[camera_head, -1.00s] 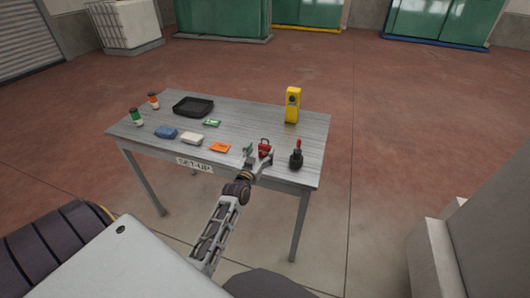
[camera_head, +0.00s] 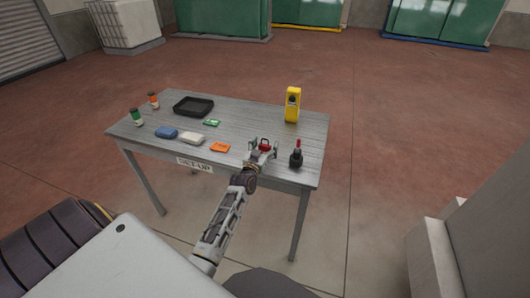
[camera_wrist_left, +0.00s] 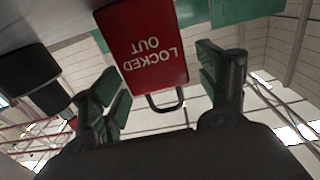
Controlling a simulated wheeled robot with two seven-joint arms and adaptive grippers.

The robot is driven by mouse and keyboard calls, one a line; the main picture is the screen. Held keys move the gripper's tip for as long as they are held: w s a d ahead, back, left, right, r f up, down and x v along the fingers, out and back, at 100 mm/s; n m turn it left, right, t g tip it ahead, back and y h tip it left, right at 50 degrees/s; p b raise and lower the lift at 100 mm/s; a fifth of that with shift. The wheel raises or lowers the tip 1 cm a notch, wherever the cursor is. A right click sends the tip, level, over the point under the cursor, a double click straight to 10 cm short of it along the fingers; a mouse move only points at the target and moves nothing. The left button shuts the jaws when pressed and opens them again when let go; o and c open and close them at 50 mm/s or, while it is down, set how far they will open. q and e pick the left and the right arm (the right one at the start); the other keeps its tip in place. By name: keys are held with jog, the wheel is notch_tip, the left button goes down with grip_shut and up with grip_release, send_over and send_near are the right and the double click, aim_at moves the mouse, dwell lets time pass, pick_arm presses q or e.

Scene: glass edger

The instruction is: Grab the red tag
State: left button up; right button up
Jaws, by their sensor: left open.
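The red tag (camera_head: 265,147) is near the front right of the grey set-up table (camera_head: 240,115). In the left wrist view the red tag (camera_wrist_left: 143,45) reads "LOCKED OUT" upside down and has a dark loop at its lower end. My left gripper (camera_head: 263,150) is open at the table's front edge, with its fingers on either side of the tag. In the left wrist view its green-padded fingers (camera_wrist_left: 165,90) stand apart, and the tag's loop lies between them with a gap on each side. My right gripper is not in view.
A dark bottle with a red top (camera_head: 296,155) stands close to the right of the tag. An orange item (camera_head: 220,147) lies to its left. A yellow device (camera_head: 292,104) stands behind. A black tray (camera_head: 193,107) and several small items are farther left.

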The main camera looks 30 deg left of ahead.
pick_arm(q)
jog(key=c, duration=1.1)
jog(key=shift+r, duration=5.05)
